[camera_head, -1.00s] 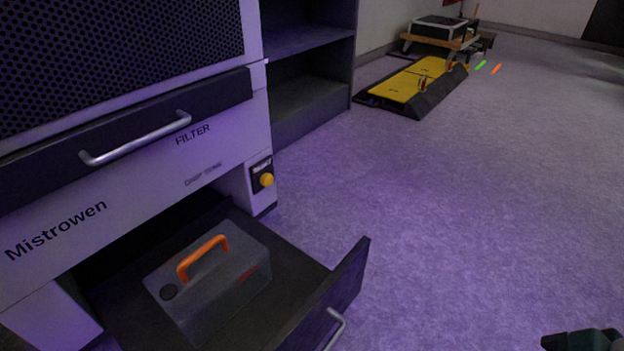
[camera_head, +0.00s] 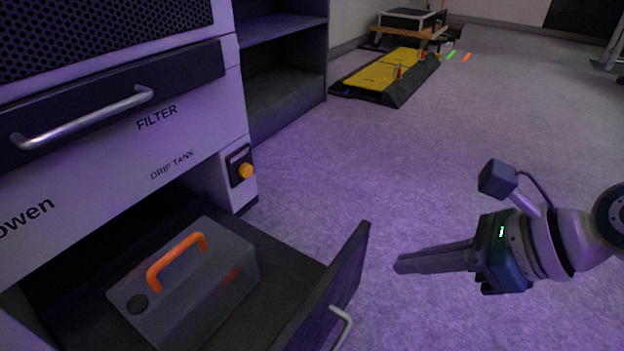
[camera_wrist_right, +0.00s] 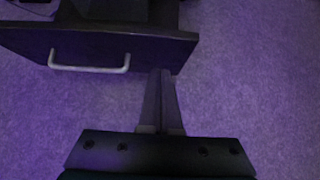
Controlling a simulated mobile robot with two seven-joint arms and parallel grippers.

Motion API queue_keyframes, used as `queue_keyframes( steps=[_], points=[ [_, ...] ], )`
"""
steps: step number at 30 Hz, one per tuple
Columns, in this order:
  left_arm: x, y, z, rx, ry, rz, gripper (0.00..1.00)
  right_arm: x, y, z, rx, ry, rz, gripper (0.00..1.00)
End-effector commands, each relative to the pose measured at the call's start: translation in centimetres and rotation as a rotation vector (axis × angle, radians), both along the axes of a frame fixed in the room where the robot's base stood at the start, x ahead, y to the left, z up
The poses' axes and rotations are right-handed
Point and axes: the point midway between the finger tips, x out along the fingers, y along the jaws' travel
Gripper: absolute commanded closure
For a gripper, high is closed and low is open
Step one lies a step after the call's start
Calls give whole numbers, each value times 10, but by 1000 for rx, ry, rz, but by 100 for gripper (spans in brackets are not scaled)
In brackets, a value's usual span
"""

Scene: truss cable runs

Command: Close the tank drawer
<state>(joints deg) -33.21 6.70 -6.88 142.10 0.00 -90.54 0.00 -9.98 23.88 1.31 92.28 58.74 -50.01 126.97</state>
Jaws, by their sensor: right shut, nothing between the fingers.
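The tank drawer (camera_head: 340,268) stands pulled out from the white cabinet, under the "DRIP TANK" label. A grey tank (camera_head: 200,283) with an orange handle sits inside it. The drawer front carries a metal bar handle (camera_head: 341,326), which also shows in the right wrist view (camera_wrist_right: 90,69). My right gripper (camera_head: 402,265) is shut and empty, to the right of the drawer front and apart from it in the head view. In the right wrist view its fingers (camera_wrist_right: 161,75) point toward the drawer front's right end, and contact cannot be told. My left gripper is not in view.
Above the drawer is a filter drawer (camera_head: 115,105) with a metal handle, shut. A dark shelf (camera_head: 286,80) and a yellow-black ramp (camera_head: 385,78) stand farther back. The floor to the right is clear.

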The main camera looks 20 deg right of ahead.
Motion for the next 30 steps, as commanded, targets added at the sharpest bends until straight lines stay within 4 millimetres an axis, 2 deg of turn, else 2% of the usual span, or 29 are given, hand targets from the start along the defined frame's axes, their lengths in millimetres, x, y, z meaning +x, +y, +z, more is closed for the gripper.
queue_keyframes(
  steps=[1,2,10,24,30],
  points=[
    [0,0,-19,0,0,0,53,7,5,-16,1,-2,2,100],
    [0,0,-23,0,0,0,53,10,7,-20,0,-2,1,100],
    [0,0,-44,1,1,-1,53,36,29,-15,-1,-2,3,100],
    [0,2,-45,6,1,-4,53,41,32,-11,-1,0,1,100],
    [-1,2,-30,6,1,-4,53,39,38,-7,0,3,1,100]
  ],
)
